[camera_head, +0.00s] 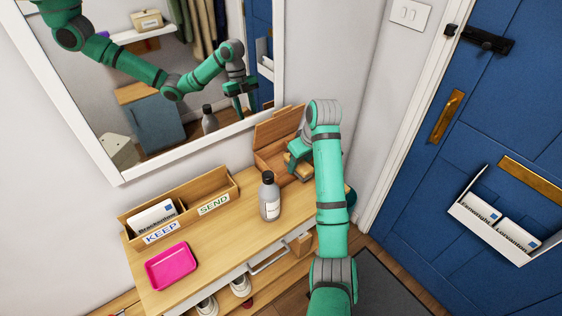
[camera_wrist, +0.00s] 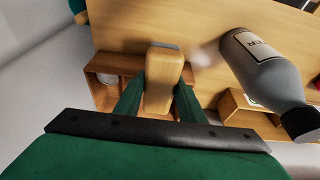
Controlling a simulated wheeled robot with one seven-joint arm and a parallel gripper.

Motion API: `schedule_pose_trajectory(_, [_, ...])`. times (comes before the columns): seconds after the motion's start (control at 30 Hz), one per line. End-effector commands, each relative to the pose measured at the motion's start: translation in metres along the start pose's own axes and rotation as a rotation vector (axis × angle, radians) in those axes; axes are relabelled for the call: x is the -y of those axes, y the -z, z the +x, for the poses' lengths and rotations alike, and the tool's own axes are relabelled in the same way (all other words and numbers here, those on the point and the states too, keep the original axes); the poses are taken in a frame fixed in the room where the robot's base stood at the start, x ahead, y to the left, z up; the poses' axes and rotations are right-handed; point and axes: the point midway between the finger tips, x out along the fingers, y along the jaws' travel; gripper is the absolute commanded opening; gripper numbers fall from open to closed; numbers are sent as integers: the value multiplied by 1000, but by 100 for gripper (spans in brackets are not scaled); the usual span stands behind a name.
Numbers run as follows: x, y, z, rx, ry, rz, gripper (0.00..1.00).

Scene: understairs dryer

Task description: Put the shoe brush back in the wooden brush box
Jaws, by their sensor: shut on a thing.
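The shoe brush has a pale wooden body (camera_wrist: 164,80) with a thin grey edge. In the wrist view it sits between the two green fingers of my gripper (camera_wrist: 160,98), which is shut on it. In the head view the brush (camera_head: 294,165) shows partly beside my gripper (camera_head: 300,155), at the front of the box. The wooden brush box (camera_head: 267,160) stands at the back right of the table with its lid raised. In the wrist view the box (camera_wrist: 98,65) lies behind and below the brush, with a small whitish thing inside. My gripper and the brush hide part of it.
A grey bottle (camera_head: 269,197) stands close to the box's left front; it is near the gripper in the wrist view (camera_wrist: 268,78). The KEEP/SEND letter holder (camera_head: 187,219) and pink tray (camera_head: 170,266) are at left. A mirror (camera_head: 180,80) hangs behind.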

Motion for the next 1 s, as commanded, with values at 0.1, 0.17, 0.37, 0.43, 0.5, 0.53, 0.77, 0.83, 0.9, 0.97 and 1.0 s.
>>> schedule_pose_trajectory(0.1, [0,28,7,1,0,-3,15])
schedule_pose_trajectory(0.17, [0,41,12,1,0,-2,15])
schedule_pose_trajectory(0.37, [0,81,24,1,-1,-1,15])
schedule_pose_trajectory(0.43, [0,90,28,1,-1,0,15])
schedule_pose_trajectory(0.5, [0,83,39,1,0,3,15])
schedule_pose_trajectory(0.53, [-1,82,41,1,0,2,15])
schedule_pose_trajectory(0.77, [0,78,54,0,0,1,15])
schedule_pose_trajectory(0.83, [0,75,62,2,1,1,15])
schedule_pose_trajectory(0.9, [0,72,72,1,0,0,15])
schedule_pose_trajectory(0.97, [0,69,82,2,1,1,15])
schedule_pose_trajectory(1.0, [0,67,87,1,1,1,15])
